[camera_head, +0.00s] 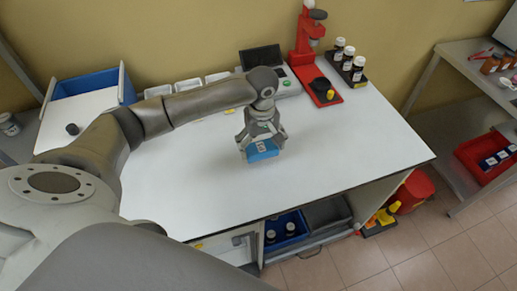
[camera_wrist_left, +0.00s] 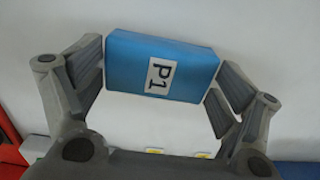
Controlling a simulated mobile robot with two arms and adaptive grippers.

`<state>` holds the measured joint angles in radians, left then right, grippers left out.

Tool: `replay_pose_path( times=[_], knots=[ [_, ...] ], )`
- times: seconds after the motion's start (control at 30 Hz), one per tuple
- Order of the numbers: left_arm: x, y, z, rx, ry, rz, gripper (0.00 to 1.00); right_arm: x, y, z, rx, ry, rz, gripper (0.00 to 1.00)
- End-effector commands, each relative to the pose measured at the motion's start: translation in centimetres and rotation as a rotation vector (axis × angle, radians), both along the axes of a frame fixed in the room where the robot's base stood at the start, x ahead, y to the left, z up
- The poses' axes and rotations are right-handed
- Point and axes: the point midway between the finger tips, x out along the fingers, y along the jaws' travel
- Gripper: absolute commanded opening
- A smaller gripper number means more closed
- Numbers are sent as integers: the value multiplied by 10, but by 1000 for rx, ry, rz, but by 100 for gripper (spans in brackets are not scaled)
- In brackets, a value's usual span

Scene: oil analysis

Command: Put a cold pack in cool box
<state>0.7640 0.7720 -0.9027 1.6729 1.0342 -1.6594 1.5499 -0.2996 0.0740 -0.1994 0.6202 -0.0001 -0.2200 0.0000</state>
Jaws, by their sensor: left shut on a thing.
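A blue cold pack (camera_wrist_left: 163,68) with a white label reading "P1" sits between the fingers of my left gripper (camera_wrist_left: 165,72). In the head view, my left gripper (camera_head: 262,148) is shut on the pack (camera_head: 262,154) over the middle of the white table (camera_head: 340,150). I cannot tell the gap between pack and table. A white box with blue inner sides (camera_head: 87,84) stands at the table's back left and looks like the cool box. My left arm hides part of it. My right gripper is not in view.
A blue bin (camera_head: 286,232) sits below the table.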

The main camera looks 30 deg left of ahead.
Motion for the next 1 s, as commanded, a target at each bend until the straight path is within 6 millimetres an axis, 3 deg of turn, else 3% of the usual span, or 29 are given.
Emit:
replay_pose_path(
  times=[0.17,0.4,0.77,0.8,0.87,1.0],
  knots=[
    [3,11,-12,2,1,3,56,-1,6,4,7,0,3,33],
    [3,11,-41,2,-1,-1,57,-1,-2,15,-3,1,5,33],
    [3,10,-45,0,-1,0,56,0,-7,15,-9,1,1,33],
    [3,10,-46,0,-1,0,93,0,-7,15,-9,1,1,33],
    [3,10,-46,0,-1,0,100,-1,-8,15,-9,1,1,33],
    [3,10,-46,1,-1,-1,100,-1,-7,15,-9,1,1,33]
  ],
)
